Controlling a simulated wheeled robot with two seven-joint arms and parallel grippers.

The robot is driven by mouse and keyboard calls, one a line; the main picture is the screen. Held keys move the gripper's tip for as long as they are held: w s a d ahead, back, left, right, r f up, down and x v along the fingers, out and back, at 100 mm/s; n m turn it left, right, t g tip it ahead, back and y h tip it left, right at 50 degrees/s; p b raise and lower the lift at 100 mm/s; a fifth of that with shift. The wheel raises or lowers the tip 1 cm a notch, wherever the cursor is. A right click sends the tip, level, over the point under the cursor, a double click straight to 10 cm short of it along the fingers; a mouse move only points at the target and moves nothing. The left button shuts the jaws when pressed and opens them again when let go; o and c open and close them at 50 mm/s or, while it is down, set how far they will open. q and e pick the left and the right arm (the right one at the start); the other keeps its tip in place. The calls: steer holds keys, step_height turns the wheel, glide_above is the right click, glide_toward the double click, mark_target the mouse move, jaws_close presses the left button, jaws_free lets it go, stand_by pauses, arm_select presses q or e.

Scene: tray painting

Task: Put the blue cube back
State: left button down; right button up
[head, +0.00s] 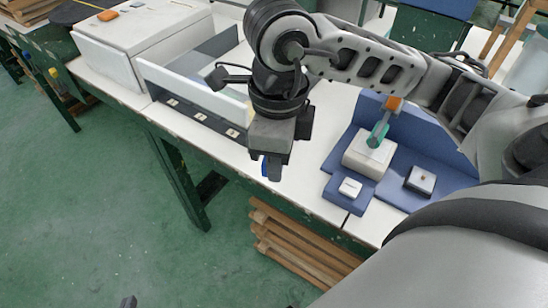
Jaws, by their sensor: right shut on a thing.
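My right gripper (272,170) hangs over the front edge of the white table, pointing down. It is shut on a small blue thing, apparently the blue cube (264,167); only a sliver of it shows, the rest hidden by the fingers. A small dark tip at the bottom edge, left of middle, appears to be my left gripper (129,302); too little shows to tell its state. An open white-walled tray (190,90) stands left of my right gripper, with a dark strip (203,117) bearing several small pale squares along its front.
A white box (135,40) with an orange item on top stands at the back left. Wooden planks (300,245) lie below the table.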

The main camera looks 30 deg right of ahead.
steer(key=w+d+f+m, duration=0.1)
steer(key=w+d+f, duration=0.1)
steer(key=w+f, duration=0.1)
steer(key=w+d+f+m, duration=0.2)
steer(key=w+f, duration=0.1)
steer(key=w+d+f+m, duration=0.1)
steer(key=w+d+f, duration=0.1)
steer(key=w+d, duration=0.1)
steer(key=shift+w+f+m+b, duration=0.3)
steer(key=shift+w+f+b, duration=0.1)
steer(key=shift+w, duration=0.1)
steer(key=shift+w+d+f, duration=0.1)
steer(key=shift+w+f, duration=0.2)
steer(key=shift+f, duration=0.05)
arm_select(q)
steer(key=shift+f, duration=0.15)
arm_select(e)
steer(key=shift+w+d+f, duration=0.1)
steer(key=shift+w+f, duration=0.05)
steer(key=shift+f, duration=1.55)
arm_select(q)
steer(key=shift+f, duration=0.1)
arm_select(e)
steer(key=shift+f, duration=0.15)
